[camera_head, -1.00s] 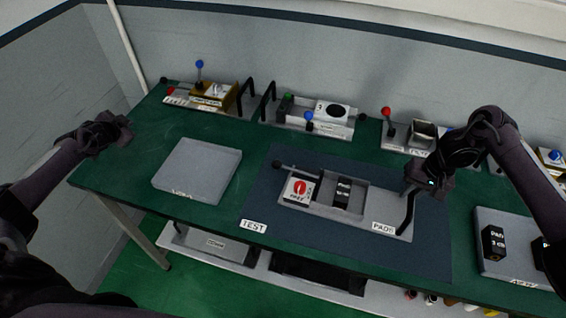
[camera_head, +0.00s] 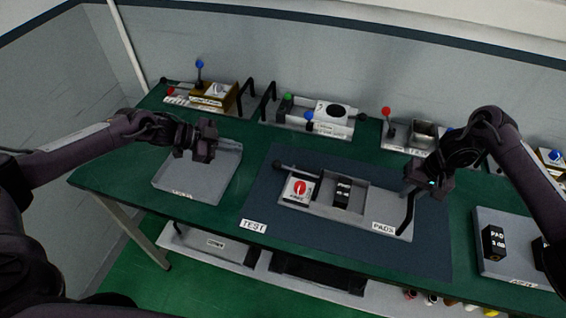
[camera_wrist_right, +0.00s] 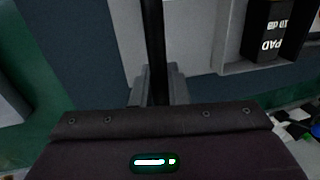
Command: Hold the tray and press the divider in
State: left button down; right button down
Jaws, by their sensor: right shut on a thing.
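The grey tray (camera_head: 378,219) lies on the dark blue mat, with a block with a red dial (camera_head: 297,189) at its left end and a black pad block (camera_head: 342,193) in its middle recess. A black knob on a rod (camera_head: 277,165) shows at its back left. My right gripper (camera_head: 411,189) is shut on the black upright handle (camera_head: 406,215) at the tray's right end; the handle (camera_wrist_right: 153,45) also runs between the fingers in the right wrist view. My left gripper (camera_head: 202,153) is above the separate grey tray at left; its jaw opening is unclear. I cannot tell which part is the divider.
The flat grey tray (camera_head: 178,184) at left looks empty. Another grey tray (camera_head: 510,268) at right holds black pad blocks (camera_head: 494,243). Devices with coloured knobs stand along the back, including a white unit (camera_head: 332,112). Green table shows between the left tray and the mat.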

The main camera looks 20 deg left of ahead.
pick_arm(q)
jog(key=x, duration=0.3)
jog(key=f+x, duration=0.1)
jog(key=x, duration=0.3)
jog(key=s+f+x, duration=0.1)
jog(key=x, duration=0.2)
jog(key=shift+a+f, duration=0.15)
jog(key=shift+a, duration=0.05)
jog(key=shift+w+d, duration=0.1)
jog(key=shift+d, duration=0.1)
dwell(1.8)
